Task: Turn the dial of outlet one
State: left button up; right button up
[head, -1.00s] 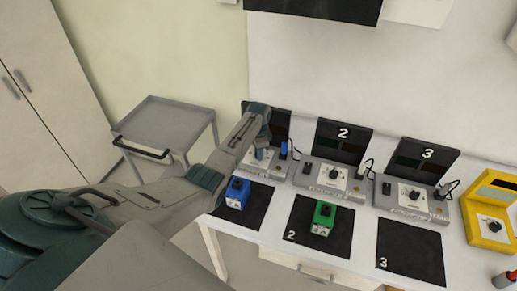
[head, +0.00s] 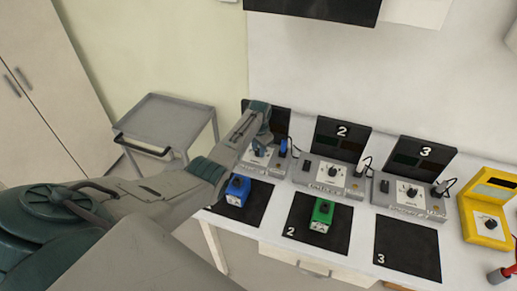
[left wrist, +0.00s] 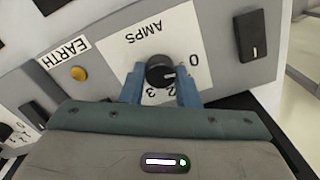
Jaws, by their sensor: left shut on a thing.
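Outlet one (head: 262,158) is the leftmost grey unit on the table in the head view, partly hidden by my left arm. Its black dial (left wrist: 160,71) shows in the left wrist view on a white plate marked AMPS with numbers around it; its white pointer mark faces right, a little below the 0. My left gripper (left wrist: 160,85) has its blue fingers on both sides of the dial, shut on it. It also shows at the outlet in the head view (head: 260,150). My right gripper is not in view.
Outlets two (head: 328,176) and three (head: 408,195) stand to the right. A blue box (head: 237,187) and a green box (head: 321,214) lie on black mats in front. A yellow meter (head: 487,218) is at far right. Mat three (head: 407,250) is empty.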

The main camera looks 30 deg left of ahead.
pick_arm(q)
jog(key=shift+r, duration=0.1)
jog(key=o, duration=1)
jog(key=shift+c, duration=0.2)
notch_tip(320, 180, up, 11)
jog(key=b, duration=0.3)
jog(key=shift+d, duration=0.15)
jog(key=shift+s+f, duration=0.1)
jog(key=shift+f, duration=0.15)
